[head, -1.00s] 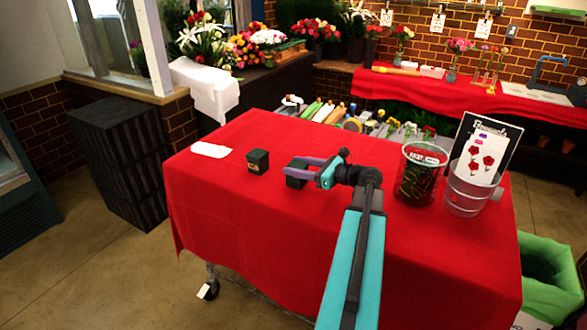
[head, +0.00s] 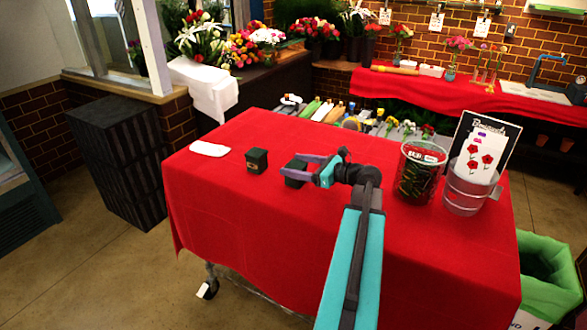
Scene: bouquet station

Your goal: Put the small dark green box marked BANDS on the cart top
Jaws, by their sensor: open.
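A small dark green box (head: 257,160) with a light label stands on the red-covered cart top (head: 240,215), left of my gripper. A second small dark box (head: 294,176) stands on the cloth just to its right. The lettering on both is too small to read, so I cannot tell which says BANDS. My gripper (head: 298,168) is open, low over the cloth at the second box. Its purple-grey fingers reach left and partly cover that box. I cannot tell whether they touch it.
A clear container with dark contents (head: 418,185), a clear bucket (head: 469,192) and a rose sign (head: 487,145) stand right of my arm. A white cloth or paper (head: 210,149) lies at the left edge. The front left of the cart top is clear.

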